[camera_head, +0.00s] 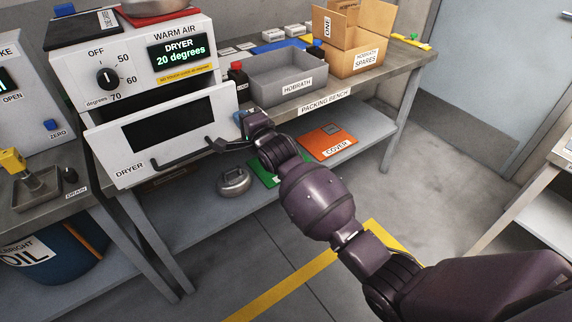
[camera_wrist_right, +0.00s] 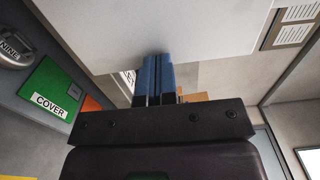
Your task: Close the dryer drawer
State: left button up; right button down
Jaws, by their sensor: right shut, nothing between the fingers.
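The dryer (camera_head: 130,50) is a white box with a knob and a display reading 20 degrees. Its drawer (camera_head: 105,172) has a white front with a dark window, a black bar handle (camera_head: 182,155) and a DRYER label. The front stands out from the body, so the drawer looks open. My right gripper (camera_head: 241,118) is at the right end of the drawer front, just beyond the handle. In the right wrist view its blue fingers (camera_wrist_right: 155,78) are shut and empty, with tips at a pale panel (camera_wrist_right: 170,25), probably the drawer; contact is unclear. My left gripper is out of view.
A grey HOBRATH bin (camera_head: 290,80) and a cardboard box (camera_head: 355,58) stand on the packing bench (camera_head: 385,75) to the right. A green cover (camera_head: 268,172), an orange cover (camera_head: 328,141) and a round metal item (camera_head: 234,181) lie on the lower shelf. The floor ahead is clear.

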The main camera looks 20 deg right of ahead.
jog(key=x, duration=0.2)
jog(key=b+x, duration=0.1)
jog(key=x, duration=0.2)
jog(key=shift+w+a+f+b, duration=0.15)
jog(key=shift+w+f+b, duration=0.1)
jog(key=shift+w+b, duration=0.05)
jog(key=shift+w+a+r, duration=0.1)
jog(key=shift+w+a, duration=0.05)
jog(key=shift+w, duration=0.4)
jog(key=shift+r, duration=0.35)
jog(key=shift+r, duration=0.2)
